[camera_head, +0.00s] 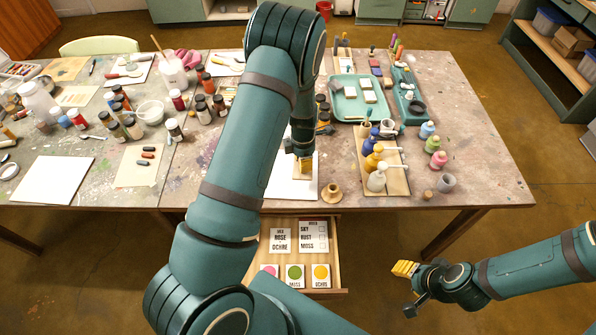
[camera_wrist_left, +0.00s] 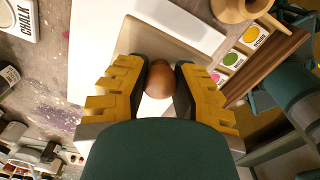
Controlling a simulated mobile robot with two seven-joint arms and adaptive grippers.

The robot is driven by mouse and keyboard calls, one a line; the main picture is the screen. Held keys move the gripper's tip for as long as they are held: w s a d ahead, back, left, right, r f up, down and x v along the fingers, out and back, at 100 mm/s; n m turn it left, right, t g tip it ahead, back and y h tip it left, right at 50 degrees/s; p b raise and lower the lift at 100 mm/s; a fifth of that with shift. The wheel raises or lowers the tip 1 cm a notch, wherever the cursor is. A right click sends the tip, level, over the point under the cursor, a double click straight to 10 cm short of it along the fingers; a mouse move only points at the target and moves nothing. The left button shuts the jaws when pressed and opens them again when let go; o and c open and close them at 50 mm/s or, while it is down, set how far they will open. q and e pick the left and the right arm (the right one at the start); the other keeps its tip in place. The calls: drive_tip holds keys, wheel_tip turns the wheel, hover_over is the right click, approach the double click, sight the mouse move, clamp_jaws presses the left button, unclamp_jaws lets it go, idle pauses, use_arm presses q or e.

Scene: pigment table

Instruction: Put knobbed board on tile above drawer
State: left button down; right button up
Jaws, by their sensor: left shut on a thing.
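The knobbed board shows in the left wrist view as a beige panel (camera_wrist_left: 150,42) with a round brown knob (camera_wrist_left: 159,80). My left gripper (camera_wrist_left: 159,85) is shut on this knob, a yellow finger on either side. In the head view the left gripper (camera_head: 303,163) is over the white tile (camera_head: 283,188) at the table's front edge, above the open drawer (camera_head: 306,227). The board is over the tile; whether it touches it I cannot tell. My arm hides part of both. My right gripper (camera_head: 405,268) is off the table at the lower right, away from the board.
A wooden ring-like piece (camera_head: 331,193) stands right of the tile. A wooden tray (camera_head: 385,184) with bottles is farther right, and a green tray (camera_head: 359,98) behind it. The drawer holds label and colour cards. Jars (camera_head: 205,114) crowd the table's left side.

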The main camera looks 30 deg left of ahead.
use_arm(q)
drive_tip(key=shift+f, duration=2.65)
drive_tip(key=shift+b, duration=0.3)
drive_tip(key=c, duration=0.9)
unclamp_jaws()
drive_tip(key=shift+f, duration=0.1)
